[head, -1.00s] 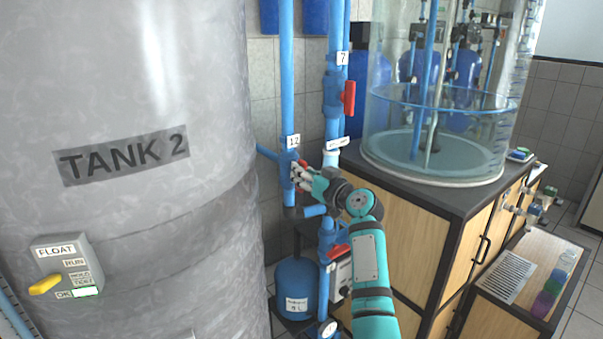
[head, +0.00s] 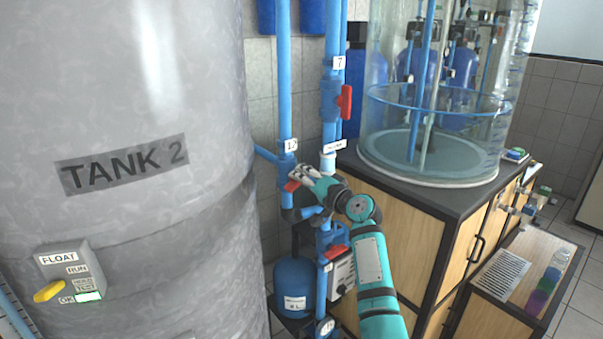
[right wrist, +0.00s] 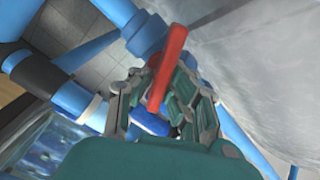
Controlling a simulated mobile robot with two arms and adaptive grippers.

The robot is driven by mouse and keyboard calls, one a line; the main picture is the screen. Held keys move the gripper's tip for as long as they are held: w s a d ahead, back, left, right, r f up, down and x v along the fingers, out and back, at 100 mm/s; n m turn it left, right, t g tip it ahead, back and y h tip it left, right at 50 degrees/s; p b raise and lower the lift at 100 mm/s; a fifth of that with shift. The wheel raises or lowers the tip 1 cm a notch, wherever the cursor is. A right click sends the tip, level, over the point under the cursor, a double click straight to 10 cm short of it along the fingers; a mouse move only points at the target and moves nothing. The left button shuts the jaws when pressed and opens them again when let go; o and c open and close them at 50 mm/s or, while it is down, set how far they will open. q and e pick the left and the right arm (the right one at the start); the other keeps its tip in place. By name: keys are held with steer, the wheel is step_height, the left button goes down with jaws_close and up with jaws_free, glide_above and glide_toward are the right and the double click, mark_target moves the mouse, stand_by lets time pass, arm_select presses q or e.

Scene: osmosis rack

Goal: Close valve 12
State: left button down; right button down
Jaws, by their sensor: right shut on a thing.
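Valve 12 (head: 287,166) is a blue valve body on the blue vertical pipe beside the grey tank, under a white tag (head: 290,145) reading 12. Its red handle (head: 292,186) shows at my right gripper's fingertips, pointing left and slightly down. In the right wrist view the red handle (right wrist: 167,68) runs between the two fingers. My right gripper (head: 300,178) reaches in from the lower right and is shut on the handle. Part of the valve is hidden behind the fingers. My left gripper is not in view.
Valve 7 (head: 346,102), with an upright red handle, is on the pipe to the right. A dark-topped cabinet (head: 430,200) carries a clear tank (head: 440,110) close to my right arm. A blue bottle (head: 295,283) stands below. The grey tank (head: 130,90) fills the left.

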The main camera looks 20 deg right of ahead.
steer(key=m+p, duration=0.1)
steer(key=m, duration=0.2)
steer(key=shift+d, duration=0.1)
steer(key=shift+f+m+p, duration=0.3)
steer(key=shift+m+p, duration=0.4)
steer(key=shift+m, duration=0.7)
steer(key=c, duration=1.3)
jaws_free()
steer(key=shift+c, duration=0.2)
steer(key=v, duration=1.2)
